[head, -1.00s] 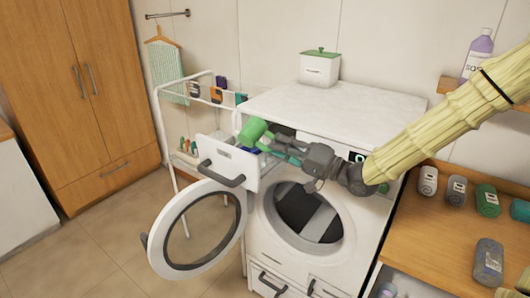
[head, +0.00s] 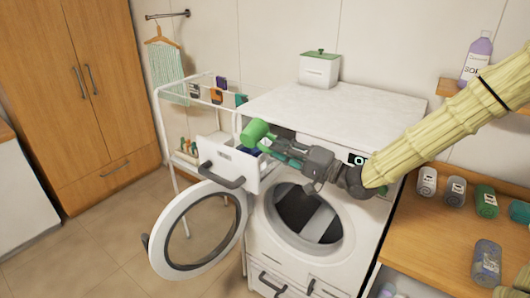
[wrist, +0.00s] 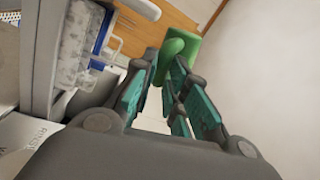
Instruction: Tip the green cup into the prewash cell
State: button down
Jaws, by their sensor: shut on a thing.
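The green cup (head: 256,132) is held above the open dispenser drawer (head: 228,160) of the washing machine, tilted onto its side. My gripper (head: 270,144) is shut on it from the right. In the wrist view, the cup (wrist: 184,48) sits at the far end of my gripper (wrist: 166,68), its rounded part between the teal-padded fingers. The drawer's inside is mostly hidden in the head view. A blue part (wrist: 92,70) of the drawer shows at left in the wrist view. I cannot make out the prewash cell or anything pouring.
The round washer door (head: 200,230) hangs open below the drawer. A white drying rack (head: 165,130) stands close behind on the left. The washer top (head: 340,105) is mostly clear, with a white box (head: 319,70) at the back. Several bottles stand on the wooden counter (head: 425,235) at right.

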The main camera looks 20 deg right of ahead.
jog(key=shift+w+d+r+m+p, duration=0.1)
jog(key=shift+w+d+m+p, duration=0.05)
jog(key=shift+m+p, duration=0.45)
jog(key=shift+f+m+t+h+p, duration=0.35)
jog(key=shift+f+m+p, duration=0.45)
jog(key=shift+m, duration=0.6)
dwell(0.3)
